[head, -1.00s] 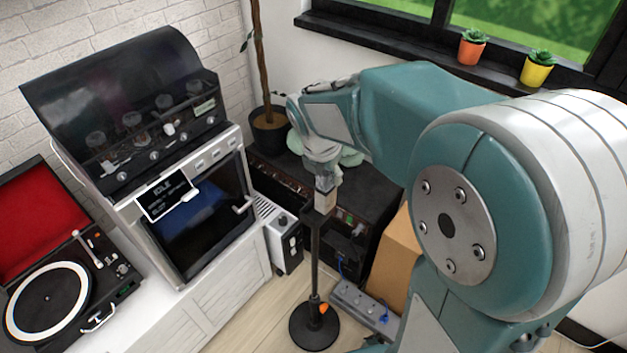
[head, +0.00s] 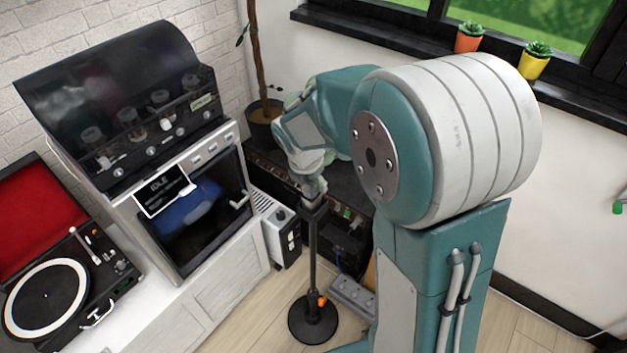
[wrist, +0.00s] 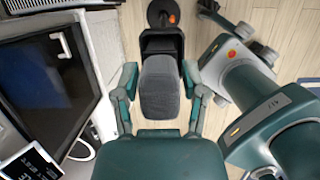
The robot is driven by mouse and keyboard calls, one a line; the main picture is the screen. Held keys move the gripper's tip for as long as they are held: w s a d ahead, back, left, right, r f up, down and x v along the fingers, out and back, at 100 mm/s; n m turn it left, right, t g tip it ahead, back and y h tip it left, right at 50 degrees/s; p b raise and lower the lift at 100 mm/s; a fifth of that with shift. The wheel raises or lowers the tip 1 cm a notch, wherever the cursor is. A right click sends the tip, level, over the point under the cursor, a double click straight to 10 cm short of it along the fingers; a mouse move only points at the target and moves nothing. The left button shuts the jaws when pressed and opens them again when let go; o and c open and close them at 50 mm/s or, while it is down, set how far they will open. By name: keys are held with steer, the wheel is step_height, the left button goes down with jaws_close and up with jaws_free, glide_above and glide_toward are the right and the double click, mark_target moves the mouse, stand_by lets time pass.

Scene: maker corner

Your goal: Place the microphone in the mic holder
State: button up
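The mic holder (head: 314,211) is the dark top of a thin black stand with a round base, upright on the floor. It also shows in the wrist view (wrist: 162,42) as a black cup-like piece just beyond the microphone. The microphone (wrist: 160,88) has a grey mesh surface and lies between my two fingers, its far end close against the holder. Whether it sits inside the holder is hidden. My gripper (wrist: 160,80) has a finger at each side of the microphone and appears closed on it. In the head view my gripper (head: 314,187) is just above the holder.
The stand's base (head: 313,319) is on the wooden floor, with a grey power strip (head: 352,297) to its right. A white cabinet with an oven (head: 200,220) and a turntable (head: 50,300) is at left. A black amplifier (head: 345,235) stands behind the stand.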

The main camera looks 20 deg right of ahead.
steer(key=shift+r, duration=0.1)
stand_by(0.3)
steer(key=v, duration=1.2)
steer(key=s+d+r+m+t+y, duration=0.1)
steer(key=s+m, duration=0.8)
steer(key=m, duration=0.3)
steer(key=s+d+r+m+t+y, duration=0.1)
steer(key=s+r+m+t, duration=0.1)
steer(key=s+m, duration=0.8)
steer(key=shift+m+t+y, duration=0.3)
steer(key=shift+m, duration=1.3)
steer(key=shift+d, duration=0.15)
